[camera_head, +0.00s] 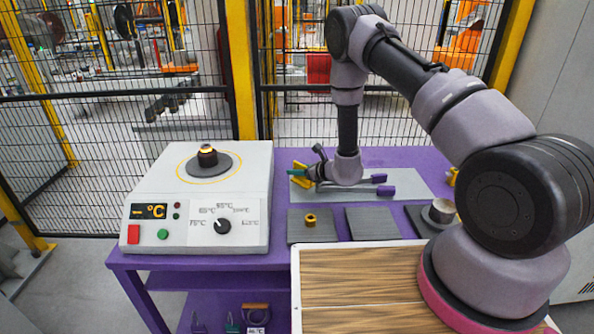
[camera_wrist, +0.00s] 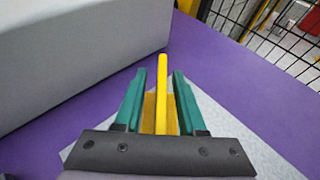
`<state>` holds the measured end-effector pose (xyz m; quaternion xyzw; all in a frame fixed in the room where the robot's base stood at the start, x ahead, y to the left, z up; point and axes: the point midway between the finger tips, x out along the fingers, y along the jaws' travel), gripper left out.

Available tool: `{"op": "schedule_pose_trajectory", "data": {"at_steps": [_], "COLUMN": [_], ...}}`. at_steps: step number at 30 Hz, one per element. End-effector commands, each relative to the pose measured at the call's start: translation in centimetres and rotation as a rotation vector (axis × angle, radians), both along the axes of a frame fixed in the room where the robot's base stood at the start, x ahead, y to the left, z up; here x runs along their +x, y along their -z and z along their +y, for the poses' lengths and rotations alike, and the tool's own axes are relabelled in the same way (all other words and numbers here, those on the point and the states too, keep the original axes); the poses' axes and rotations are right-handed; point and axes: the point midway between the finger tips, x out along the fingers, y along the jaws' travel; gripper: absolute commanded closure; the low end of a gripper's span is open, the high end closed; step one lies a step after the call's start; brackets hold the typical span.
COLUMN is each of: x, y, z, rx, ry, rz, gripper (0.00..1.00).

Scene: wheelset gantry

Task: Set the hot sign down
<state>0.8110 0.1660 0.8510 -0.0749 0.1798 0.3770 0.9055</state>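The yellow hot sign (camera_head: 301,181) stands low at the left end of the light grey mat, beside the heater. In the wrist view the sign (camera_wrist: 162,95) is seen from above as a narrow upright ridge with a sloping face below it. My gripper (camera_head: 298,172) is down at the sign, its teal fingers on either side. In the wrist view my gripper (camera_wrist: 161,85) shows gaps between both fingers and the sign's ridge, so it looks open around it. The sign's foot is partly hidden by the gripper body.
The white heater (camera_head: 200,190) stands close on the left, with a dark ring (camera_head: 207,156) on its plate. Purple-handled tools (camera_head: 380,184) lie on the grey mat (camera_head: 415,186). Dark pads line the front, one holding a brass ring (camera_head: 310,220). A mesh fence (camera_head: 130,130) stands behind.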

Motion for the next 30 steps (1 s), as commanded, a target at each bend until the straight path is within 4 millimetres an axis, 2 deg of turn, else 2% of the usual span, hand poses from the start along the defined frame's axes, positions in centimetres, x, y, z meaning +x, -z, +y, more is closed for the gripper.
{"op": "schedule_pose_trajectory", "data": {"at_steps": [8,11,21,30], "x": [0.0,-0.6,-5.2,-7.7], "y": [-0.3,-0.6,-3.4,-4.8], "z": [0.0,-0.7,-5.4,-7.7], "rx": [0.0,-0.002,0.0,-0.001], "ry": [0.0,0.001,0.004,0.0], "rz": [0.0,0.001,0.003,0.001], "gripper": [0.6,0.6,0.6,0.6]}}
